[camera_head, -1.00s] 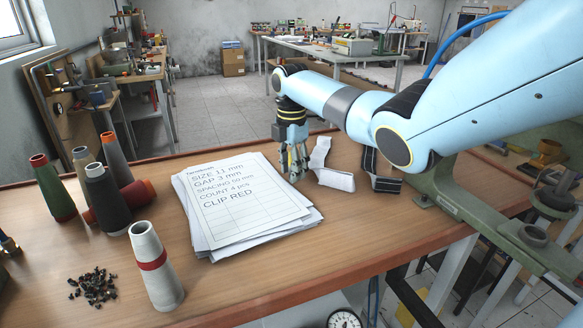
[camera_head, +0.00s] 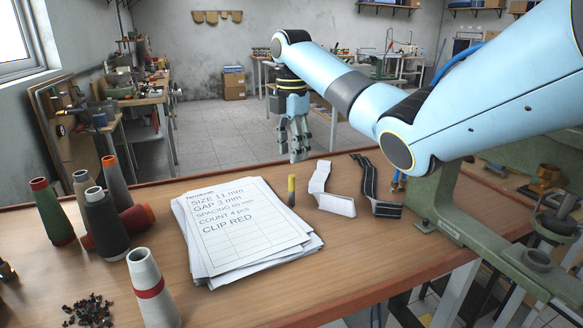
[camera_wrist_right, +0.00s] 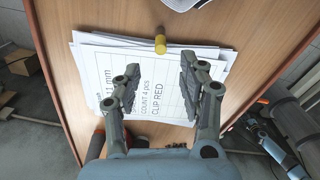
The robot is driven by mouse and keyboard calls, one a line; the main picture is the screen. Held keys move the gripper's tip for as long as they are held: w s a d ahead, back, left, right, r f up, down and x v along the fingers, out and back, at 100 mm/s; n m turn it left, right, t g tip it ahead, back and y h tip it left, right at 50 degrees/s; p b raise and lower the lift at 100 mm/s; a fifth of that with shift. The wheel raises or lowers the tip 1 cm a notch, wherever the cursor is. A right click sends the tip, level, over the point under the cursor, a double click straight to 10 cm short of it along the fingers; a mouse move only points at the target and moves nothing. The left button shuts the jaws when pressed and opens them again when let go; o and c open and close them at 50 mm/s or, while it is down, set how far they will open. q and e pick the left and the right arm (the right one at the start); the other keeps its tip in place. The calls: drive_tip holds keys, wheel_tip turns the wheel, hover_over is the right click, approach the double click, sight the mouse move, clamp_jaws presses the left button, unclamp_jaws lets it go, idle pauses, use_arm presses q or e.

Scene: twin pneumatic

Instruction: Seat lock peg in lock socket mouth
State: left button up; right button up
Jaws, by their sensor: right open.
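A small yellow and black peg (camera_head: 291,188) stands upright at the right edge of the paper stack; I take it for the lock peg. Its yellow end (camera_wrist_right: 160,44) shows in the right wrist view. My right gripper (camera_head: 297,156) hangs above and beyond the peg, fingers down. In the wrist view its fingers (camera_wrist_right: 160,68) are spread with nothing between them, and the peg shows past the tips, apart from them. I cannot make out the lock socket mouth for sure. My left gripper is not seen.
A printed paper stack (camera_head: 245,228) covers the table's middle. White (camera_head: 330,200) and black (camera_head: 375,192) strips lie right of the peg. Thread cones (camera_head: 105,220) stand at left, with small dark bits (camera_head: 88,310) in front. A green metal frame (camera_head: 470,235) stands at right.

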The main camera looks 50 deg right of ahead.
sight(292, 175)
drive_tip(key=m, duration=0.2)
drive_tip(key=shift+s+r+m, duration=0.1)
drive_tip(key=shift+r+m, duration=0.1)
drive_tip(key=shift+m, duration=0.1)
drive_tip(key=m, duration=0.5)
drive_tip(key=shift+s+b, duration=0.1)
drive_tip(key=shift+b, duration=0.2)
drive_tip(key=m+b, duration=0.1)
drive_tip(key=m, duration=0.4)
drive_tip(key=shift+d+m, duration=0.1)
drive_tip(key=shift+m, duration=0.6)
drive_tip(key=shift+d+f+b, duration=0.1)
drive_tip(key=shift+b, duration=0.45)
wheel_tip(292, 175, down, 5)
drive_tip(key=shift+r, duration=0.15)
drive_tip(key=f, duration=0.5)
drive_tip(key=shift+a+f, duration=0.2)
drive_tip(key=shift+f, duration=0.15)
drive_tip(key=shift+c, duration=0.3)
